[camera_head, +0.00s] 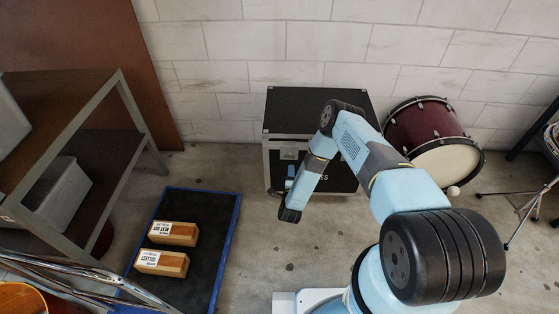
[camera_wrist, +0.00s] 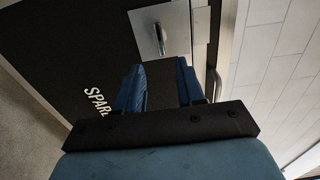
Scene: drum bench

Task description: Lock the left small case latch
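The small case (camera_head: 318,108) is black with silver edges and stands against the wall. Its left latch is a silver plate with a small lever (camera_wrist: 160,40) near the lid edge; in the head view it is a pale patch (camera_head: 288,154) on the front. Whether the lever is locked is unclear. My gripper (camera_wrist: 160,84) is in front of the case. Its two blue fingers are apart with nothing between them, and the lever lies just beyond their tips. In the head view my gripper (camera_head: 290,171) shows small, just below the latch. My arm hides part of the case front.
A maroon drum (camera_head: 418,118) stands right of the case. A dark, blue-rimmed tray (camera_head: 229,228) with two labelled wooden blocks (camera_head: 174,233) lies on the floor at left. A metal-framed shelf (camera_head: 128,95) stands farther left. A thin metal handle-like part (camera_wrist: 217,84) is near the lid edge.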

